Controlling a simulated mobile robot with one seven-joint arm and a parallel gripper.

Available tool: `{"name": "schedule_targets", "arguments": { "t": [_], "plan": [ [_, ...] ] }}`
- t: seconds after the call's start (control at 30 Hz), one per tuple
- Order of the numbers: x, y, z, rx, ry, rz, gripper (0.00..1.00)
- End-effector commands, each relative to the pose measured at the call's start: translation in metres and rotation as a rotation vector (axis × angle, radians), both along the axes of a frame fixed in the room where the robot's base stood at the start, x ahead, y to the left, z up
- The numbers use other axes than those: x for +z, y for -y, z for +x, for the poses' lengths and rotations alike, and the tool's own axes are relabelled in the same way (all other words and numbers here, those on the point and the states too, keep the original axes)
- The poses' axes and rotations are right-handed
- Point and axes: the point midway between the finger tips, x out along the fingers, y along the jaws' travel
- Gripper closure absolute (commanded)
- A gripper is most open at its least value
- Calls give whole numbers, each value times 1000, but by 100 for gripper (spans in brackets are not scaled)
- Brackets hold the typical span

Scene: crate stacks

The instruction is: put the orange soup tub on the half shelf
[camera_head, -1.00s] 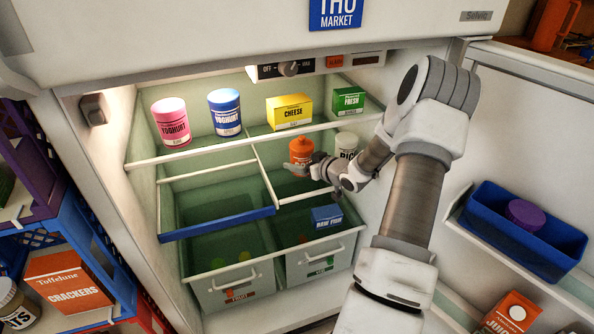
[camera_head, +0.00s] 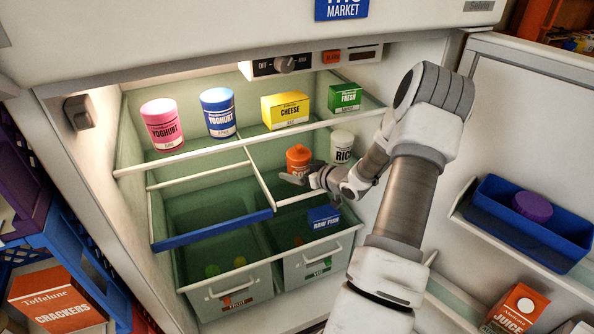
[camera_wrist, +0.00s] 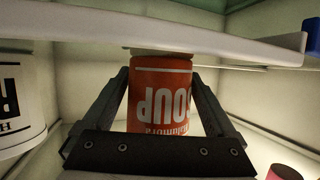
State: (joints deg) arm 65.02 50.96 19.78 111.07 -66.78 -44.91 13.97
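The orange soup tub (camera_head: 298,158) is at the right half of the fridge, below the upper shelf and beside the white rice tub (camera_head: 342,146). My gripper (camera_head: 294,178) is at its lower front. In the wrist view the tub (camera_wrist: 163,100) appears upside down between my fingers, which press close on both sides. A pale shelf edge crosses near its base; I cannot tell whether the base touches anything. The half shelf seems to be the glass one at left, with a blue front strip (camera_head: 213,231); its top is empty.
Pink yoghurt (camera_head: 162,125), blue yoghurt (camera_head: 218,113), cheese (camera_head: 285,110) and a green box (camera_head: 345,97) stand on the upper shelf. A divider rail (camera_head: 260,178) runs between half shelf and tub. Two drawers (camera_head: 233,292) sit below; one holds raw fish (camera_head: 323,217).

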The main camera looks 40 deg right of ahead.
Motion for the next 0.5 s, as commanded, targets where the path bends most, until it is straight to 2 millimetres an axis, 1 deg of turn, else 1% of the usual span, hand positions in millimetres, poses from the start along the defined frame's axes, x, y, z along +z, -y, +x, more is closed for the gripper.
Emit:
{"name": "schedule_targets", "arguments": {
  "t": [0.23, 0.33, 0.43, 0.5],
  "plan": [
    [1, 0, 0, 0, 0, 0, 0],
    [6, 0, 0, -1, 0, 0, 0],
    [10, 2, -12, -2, -1, 0, 0],
    [16, 3, -24, -3, -2, -1, 0]
  ]
}}
